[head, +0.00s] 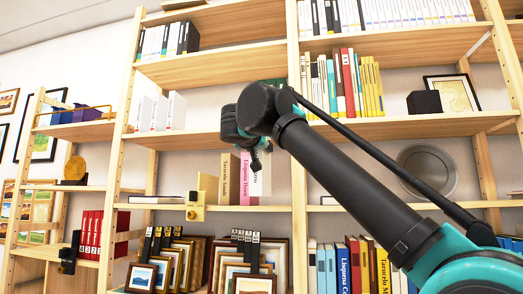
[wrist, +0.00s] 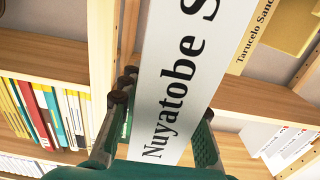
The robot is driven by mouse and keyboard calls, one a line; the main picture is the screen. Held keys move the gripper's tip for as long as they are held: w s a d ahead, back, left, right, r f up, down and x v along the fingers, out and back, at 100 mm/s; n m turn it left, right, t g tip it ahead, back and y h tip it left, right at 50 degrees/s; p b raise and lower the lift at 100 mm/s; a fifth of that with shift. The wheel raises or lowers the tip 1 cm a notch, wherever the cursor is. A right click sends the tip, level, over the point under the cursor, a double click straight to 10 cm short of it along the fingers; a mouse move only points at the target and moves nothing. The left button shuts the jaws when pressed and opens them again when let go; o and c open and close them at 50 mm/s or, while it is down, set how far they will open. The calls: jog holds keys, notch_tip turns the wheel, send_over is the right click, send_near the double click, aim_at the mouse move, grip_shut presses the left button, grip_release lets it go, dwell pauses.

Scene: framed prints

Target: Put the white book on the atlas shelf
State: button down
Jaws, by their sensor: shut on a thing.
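The white book (wrist: 176,85) fills the middle of the wrist view, with "Nuyatobe S" in black on its spine. My gripper (wrist: 160,120) is shut on it, a green finger on each side. In the head view my gripper (head: 256,160) is in front of the middle bay, and its fingers are hard to make out. A beige book, "Tarucelo Sando" (head: 227,178), and a pink book (head: 246,180) stand there. A pale spine (head: 265,183) is beside the pink one; I cannot tell whether it is the held book. No label readable here names the atlas shelf.
A wooden upright (head: 297,185) divides the bays beside my gripper. Several coloured books (head: 343,85) stand on the right bay's shelf. White volumes (head: 161,111) stand left on the shelf above. A gold box (head: 207,188) is left of the beige book. Framed prints (head: 190,262) fill the shelf below.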

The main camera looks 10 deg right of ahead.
jog(key=shift+s, duration=0.1)
jog(key=f+x, duration=0.3)
jog(key=x, duration=1.8)
jog(key=shift+w, duration=0.2)
dwell(1.5)
jog(key=c, duration=1)
grip_release()
